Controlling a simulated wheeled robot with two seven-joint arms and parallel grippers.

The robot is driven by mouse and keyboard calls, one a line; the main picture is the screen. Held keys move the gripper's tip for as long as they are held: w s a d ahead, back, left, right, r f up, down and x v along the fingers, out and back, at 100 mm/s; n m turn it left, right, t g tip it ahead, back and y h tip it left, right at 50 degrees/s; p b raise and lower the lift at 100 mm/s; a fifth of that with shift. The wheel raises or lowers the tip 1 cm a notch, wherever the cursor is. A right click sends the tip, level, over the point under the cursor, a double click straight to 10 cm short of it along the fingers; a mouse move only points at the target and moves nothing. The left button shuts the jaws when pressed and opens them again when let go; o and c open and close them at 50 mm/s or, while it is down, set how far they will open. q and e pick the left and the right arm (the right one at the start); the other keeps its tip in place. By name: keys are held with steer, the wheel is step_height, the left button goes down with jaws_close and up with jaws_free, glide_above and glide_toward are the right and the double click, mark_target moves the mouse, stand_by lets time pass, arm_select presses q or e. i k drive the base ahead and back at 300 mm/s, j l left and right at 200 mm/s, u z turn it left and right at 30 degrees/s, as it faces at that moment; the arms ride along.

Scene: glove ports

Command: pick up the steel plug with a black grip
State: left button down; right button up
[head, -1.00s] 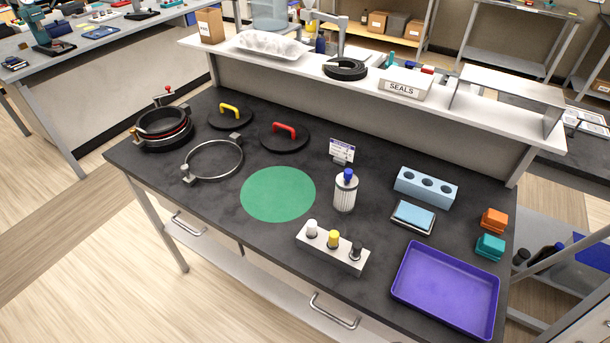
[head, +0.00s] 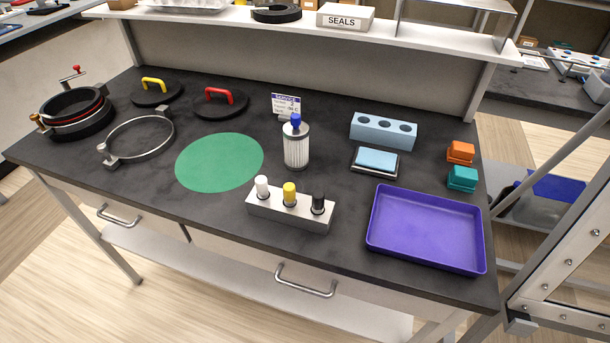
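The steel plug with a black grip (head: 318,199) stands upright in the right-hand position of a pale metal block (head: 291,215) near the front edge of the bench. Only its black grip and a little of its collar show; its lower part is hidden in the block. A plug with a yellow grip (head: 290,192) stands in the middle position and one with a white grip (head: 262,186) in the left. Neither of my grippers is in view.
A purple tray (head: 472,263) lies right of the block. A clear canister with a blue top (head: 296,146) stands behind it, with a green disc (head: 220,162) to the left. A blue block with holes (head: 384,131) stands farther back. Black lids and a ring clamp occupy the left.

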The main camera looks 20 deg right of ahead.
mark_target(318, 196)
steer(key=i+j+z, duration=0.2)
steer(key=j, duration=0.2)
steer(key=j+z, duration=0.25)
steer(key=j, duration=0.15)
steer(key=i+j+z, duration=0.2)
steer(key=j, duration=0.25)
steer(key=k+l, duration=0.05)
steer(key=k, duration=0.05)
